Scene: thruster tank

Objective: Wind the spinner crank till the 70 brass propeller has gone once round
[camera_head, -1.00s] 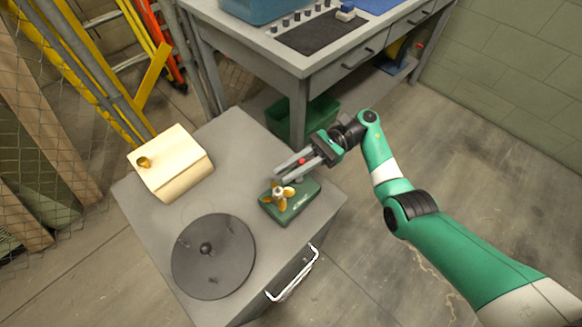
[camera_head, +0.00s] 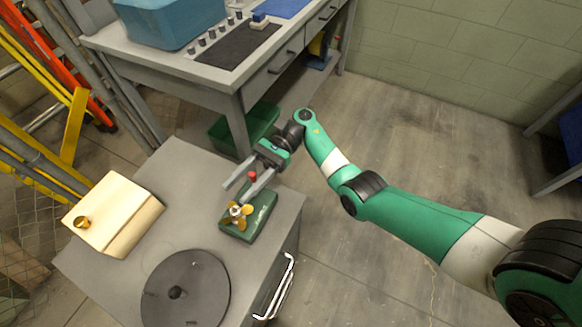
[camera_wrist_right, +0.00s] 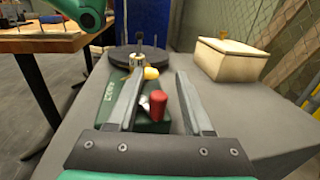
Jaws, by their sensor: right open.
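The spinner is a green box (camera_head: 262,214) on the grey cabinet top, with a brass propeller (camera_head: 237,213) on its near side. Its crank has a red knob (camera_head: 253,175). My right gripper (camera_head: 236,193) is open, its two fingers spread on either side of the red knob. The rest of the crank is hard to make out. My left gripper is not in view.
A dark round disc (camera_head: 187,291) with a centre knob lies at the cabinet's near side. A cream box (camera_head: 128,212) with a brass knob stands at the left. A workbench (camera_head: 172,68) stands behind, with a green bin (camera_head: 226,135) below it.

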